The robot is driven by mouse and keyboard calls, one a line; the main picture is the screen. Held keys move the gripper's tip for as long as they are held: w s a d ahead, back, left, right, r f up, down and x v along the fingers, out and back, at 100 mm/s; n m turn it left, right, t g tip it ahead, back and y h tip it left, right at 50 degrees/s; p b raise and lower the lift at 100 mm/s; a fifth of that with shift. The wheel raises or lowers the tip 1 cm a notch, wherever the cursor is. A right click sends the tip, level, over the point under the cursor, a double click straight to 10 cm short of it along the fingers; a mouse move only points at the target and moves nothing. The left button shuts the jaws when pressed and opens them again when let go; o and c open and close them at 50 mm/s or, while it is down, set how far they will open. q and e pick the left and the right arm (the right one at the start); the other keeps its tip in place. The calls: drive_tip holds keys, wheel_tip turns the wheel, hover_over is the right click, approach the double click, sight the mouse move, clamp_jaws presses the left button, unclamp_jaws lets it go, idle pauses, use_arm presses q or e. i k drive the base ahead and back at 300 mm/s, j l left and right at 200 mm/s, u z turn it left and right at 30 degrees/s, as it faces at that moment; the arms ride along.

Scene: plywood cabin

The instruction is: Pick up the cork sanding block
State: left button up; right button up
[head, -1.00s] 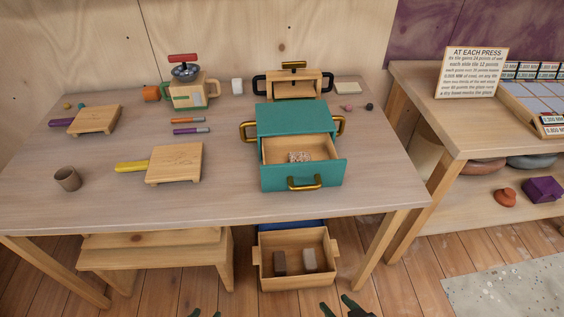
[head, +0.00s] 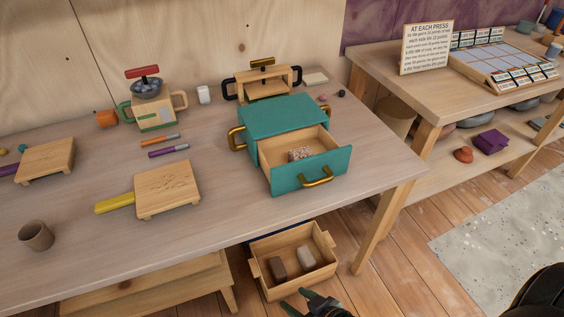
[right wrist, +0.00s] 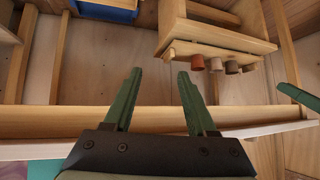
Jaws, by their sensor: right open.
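A speckled beige block (head: 300,153), cork-like in look, lies in the open drawer (head: 327,163) of the teal cabinet (head: 287,116) on the table. A dark brown block (head: 278,269) and a pale grey block (head: 306,258) lie in the wooden crate (head: 320,273) below the table. I cannot tell for sure which is the cork block. My right gripper (head: 293,300) is open and empty, low in front of the crate. It also shows open in the right wrist view (right wrist: 159,72). A green finger (right wrist: 290,97) at that view's right edge seems to be my left gripper's; its jaws cannot be judged.
The table's front edge (head: 215,254) lies between the low right gripper and the tabletop. A board with a yellow handle (head: 168,189) and a brown cup (head: 36,236) stand left of the cabinet. A second table (head: 440,90) with a sign stands at the right.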

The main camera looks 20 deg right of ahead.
sight(304, 153)
drive_tip(key=i+j, duration=0.1)
drive_tip(key=j, duration=0.6)
drive_tip(key=z, duration=1.25)
drive_tip(key=i+j, duration=0.05)
